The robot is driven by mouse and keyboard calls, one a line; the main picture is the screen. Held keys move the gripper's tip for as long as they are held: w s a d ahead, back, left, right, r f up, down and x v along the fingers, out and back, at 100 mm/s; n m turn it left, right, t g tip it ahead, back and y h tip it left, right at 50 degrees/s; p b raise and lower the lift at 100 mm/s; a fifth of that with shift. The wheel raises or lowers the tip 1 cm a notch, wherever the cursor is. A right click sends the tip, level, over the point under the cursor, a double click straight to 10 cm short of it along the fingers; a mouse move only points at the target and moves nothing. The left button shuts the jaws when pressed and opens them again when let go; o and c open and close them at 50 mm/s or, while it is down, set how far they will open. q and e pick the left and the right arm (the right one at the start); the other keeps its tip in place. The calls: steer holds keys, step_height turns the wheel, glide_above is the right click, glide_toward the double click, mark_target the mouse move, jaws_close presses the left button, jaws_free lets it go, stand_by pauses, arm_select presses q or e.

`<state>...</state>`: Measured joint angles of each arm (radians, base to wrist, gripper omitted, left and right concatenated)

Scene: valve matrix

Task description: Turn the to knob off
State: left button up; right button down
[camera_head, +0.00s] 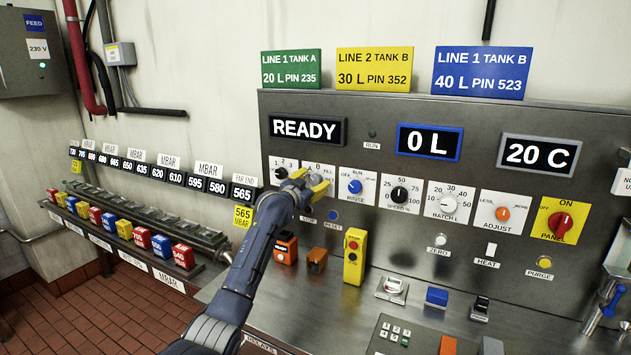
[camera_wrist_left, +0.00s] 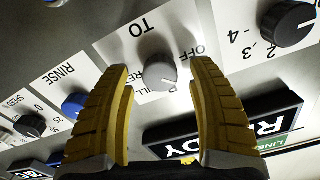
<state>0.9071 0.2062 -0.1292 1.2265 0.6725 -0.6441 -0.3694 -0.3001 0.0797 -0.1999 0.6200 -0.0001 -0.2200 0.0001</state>
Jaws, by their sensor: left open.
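The grey TO knob (camera_wrist_left: 160,72) shows in the left wrist view on a white plate with the printed words TO and OFF, the rest of its lettering partly covered. My left gripper (camera_head: 306,184) is at the panel in the head view and hides the knob there. In the left wrist view its two yellow fingers stand open, one on each side of the knob, with a visible gap to it. Which mark the knob points to is hard to tell. My right gripper is not in view.
The black numbered knob (camera_head: 281,173) is left of my gripper, and the blue RINSE knob (camera_head: 355,187) is right of it. The READY display (camera_head: 307,129) is above. An orange-topped block (camera_head: 286,248) and a yellow button box (camera_head: 354,256) stand on the steel counter below.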

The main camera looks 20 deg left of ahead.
arm_select(q)
steer(key=shift+w+d, duration=0.15)
steer(key=shift+w, duration=0.65)
jaws_close()
